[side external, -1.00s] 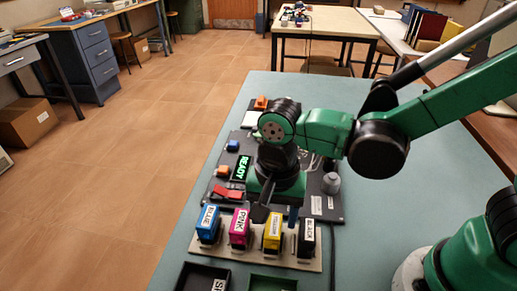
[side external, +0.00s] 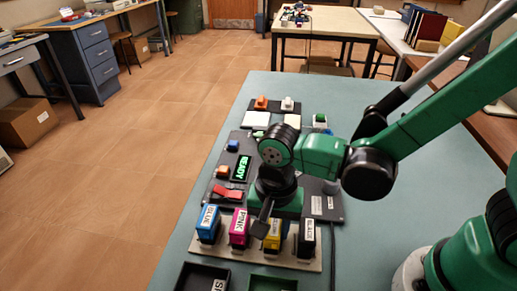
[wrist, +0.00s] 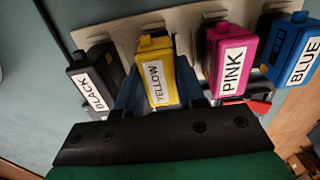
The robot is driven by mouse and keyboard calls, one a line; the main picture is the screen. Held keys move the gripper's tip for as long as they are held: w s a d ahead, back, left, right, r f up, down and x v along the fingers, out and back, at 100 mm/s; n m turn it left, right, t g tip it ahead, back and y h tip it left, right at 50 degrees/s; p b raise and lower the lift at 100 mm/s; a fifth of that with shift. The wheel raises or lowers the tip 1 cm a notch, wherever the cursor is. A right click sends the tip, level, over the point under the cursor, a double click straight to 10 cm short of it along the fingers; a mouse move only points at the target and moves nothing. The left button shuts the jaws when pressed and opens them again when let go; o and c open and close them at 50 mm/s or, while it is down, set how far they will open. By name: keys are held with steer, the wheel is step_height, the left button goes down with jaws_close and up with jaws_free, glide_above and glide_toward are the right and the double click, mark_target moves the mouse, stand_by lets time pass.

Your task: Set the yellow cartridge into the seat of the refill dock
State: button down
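The yellow cartridge (side external: 273,235) stands upright in a beige rack (side external: 310,265), between the pink and black cartridges. In the wrist view the yellow cartridge (wrist: 160,75) shows its label and lies between my two fingers. My gripper (side external: 277,223) is over the rack, with one finger in front of part of the yellow cartridge. The fingers of my gripper (wrist: 160,88) look open, one on each side of the cartridge. A dark panel (side external: 325,213) with a green READY display, apparently the refill dock, lies behind the rack. My gripper hides much of it, and I cannot make out its seat.
The blue (side external: 208,224), pink (side external: 239,229) and black (side external: 307,238) cartridges stand close beside the yellow one. Dark trays (side external: 203,277) lie in front of the rack. A red part (side external: 227,191) and several small blocks lie on or beyond the panel.

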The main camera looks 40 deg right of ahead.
steer(key=shift+r, duration=3.25)
steer(key=c, duration=1.3)
jaws_free()
jaws_close()
steer(key=w+d, duration=1.1)
steer(key=d, duration=0.1)
steer(key=shift+a+f, duration=0.15)
steer(key=shift+f, duration=2.25)
steer(key=shift+f, duration=0.65)
